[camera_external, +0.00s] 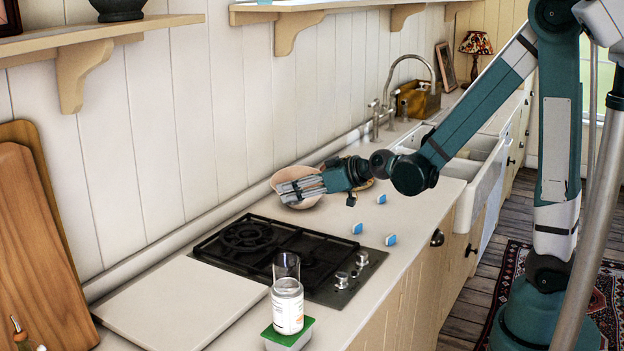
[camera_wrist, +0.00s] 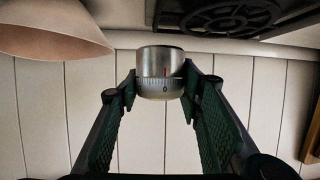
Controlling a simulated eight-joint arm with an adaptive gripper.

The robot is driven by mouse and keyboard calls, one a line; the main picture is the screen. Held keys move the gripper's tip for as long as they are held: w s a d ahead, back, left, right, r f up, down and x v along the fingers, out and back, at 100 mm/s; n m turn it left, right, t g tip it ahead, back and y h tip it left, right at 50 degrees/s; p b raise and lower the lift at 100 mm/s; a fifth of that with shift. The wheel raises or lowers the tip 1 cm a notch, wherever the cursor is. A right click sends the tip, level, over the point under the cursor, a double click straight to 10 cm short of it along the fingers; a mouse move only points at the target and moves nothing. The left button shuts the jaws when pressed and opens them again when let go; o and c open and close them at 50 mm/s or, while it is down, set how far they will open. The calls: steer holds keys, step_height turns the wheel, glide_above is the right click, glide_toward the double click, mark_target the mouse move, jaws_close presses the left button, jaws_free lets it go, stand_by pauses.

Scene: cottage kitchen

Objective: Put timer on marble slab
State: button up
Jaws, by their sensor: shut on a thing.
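The timer (camera_wrist: 160,72) is a small silver cylinder with a numbered dial band and a red mark. In the wrist view it sits between the two fingertips of my gripper (camera_external: 284,190), which is shut on it. My gripper is over the counter behind the stove, in front of the pink bowl (camera_external: 309,203). The marble slab (camera_external: 180,304) is a pale flat board on the counter, on the near side of the stove. The part of it in view is bare.
The black gas stove (camera_external: 268,247) lies between my gripper and the slab. A white jar (camera_external: 287,311) with a glass stands on a green-topped box (camera_external: 292,334) by the slab's right corner. Small blue-and-white blocks (camera_external: 357,228) lie on the counter. Wooden boards (camera_external: 33,240) lean at left.

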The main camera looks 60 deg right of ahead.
steer(key=w+a+r+n+y+p, duration=0.1)
steer(key=w+a+y, duration=0.1)
steer(key=a, duration=1)
steer(key=w+a+n+y, duration=0.1)
steer(key=w+a+n, duration=0.1)
steer(key=a, duration=0.9)
steer(key=r+n+g+y+p, duration=0.1)
steer(key=n+g+y, duration=0.1)
steer(key=y, duration=0.1)
glide_above(191, 299)
steer(key=shift+r, duration=0.15)
steer(key=shift+f+b, duration=0.6)
steer(key=shift+f, duration=2.55)
steer(key=shift+f, duration=0.1)
steer(key=shift+f+b, duration=0.45)
steer(key=shift+f, duration=1.3)
steer(key=shift+f, duration=0.15)
steer(key=o, duration=1.1)
